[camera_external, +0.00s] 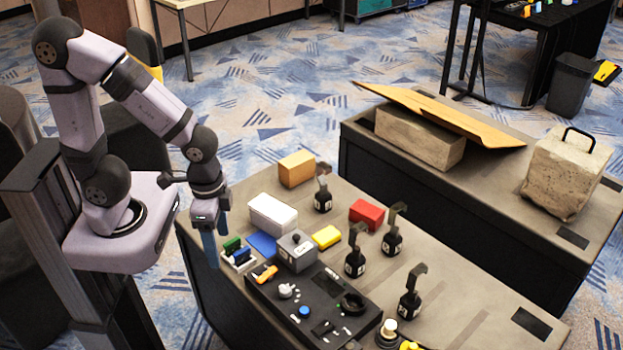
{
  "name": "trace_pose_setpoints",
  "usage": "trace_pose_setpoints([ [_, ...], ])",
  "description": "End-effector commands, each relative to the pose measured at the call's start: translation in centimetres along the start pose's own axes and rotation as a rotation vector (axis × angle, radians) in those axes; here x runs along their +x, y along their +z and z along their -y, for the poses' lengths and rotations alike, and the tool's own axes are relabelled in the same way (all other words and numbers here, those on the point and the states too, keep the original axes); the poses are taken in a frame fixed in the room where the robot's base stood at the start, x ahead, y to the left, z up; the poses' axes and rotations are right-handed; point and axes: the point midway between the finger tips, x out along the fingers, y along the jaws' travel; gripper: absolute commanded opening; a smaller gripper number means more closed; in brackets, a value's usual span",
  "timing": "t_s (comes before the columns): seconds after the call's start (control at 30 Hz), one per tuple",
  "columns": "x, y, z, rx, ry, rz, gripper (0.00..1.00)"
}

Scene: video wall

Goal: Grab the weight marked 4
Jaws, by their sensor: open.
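Several black hooked weights with small white marks stand upright on the near table. One weight (322,202) is at the back, beside the orange block. Two more, a weight (355,264) and a weight (392,242), stand near the middle, and another weight (409,305) is nearer the front right. The marks are too small to read, so I cannot tell which is marked 4. My gripper (211,243) has blue fingers pointing down. It is open and empty at the table's left edge, well left of all the weights.
Between gripper and weights are a white box (272,213), a grey box (296,251), a yellow block (326,237) and a black panel (310,310) with small parts. A red block (367,213) and an orange block (297,169) are farther back. The table's right part is mostly clear.

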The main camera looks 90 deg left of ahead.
Motion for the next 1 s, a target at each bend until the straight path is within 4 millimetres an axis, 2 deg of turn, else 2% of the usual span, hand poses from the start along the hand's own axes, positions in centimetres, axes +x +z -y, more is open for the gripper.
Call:
trace_pose_setpoints([
  [0.33,-0.1,0.0,0.0,0.000,0.000,0.000,0.58],
  [0.47,-0.6,-0.1,0.0,0.000,0.000,-0.003,0.58],
  [0.8,-5.1,-0.1,0.0,0.000,0.000,-0.006,0.58],
  [1.0,-3.6,-2.1,-0.8,-0.216,0.090,0.028,0.58],
])
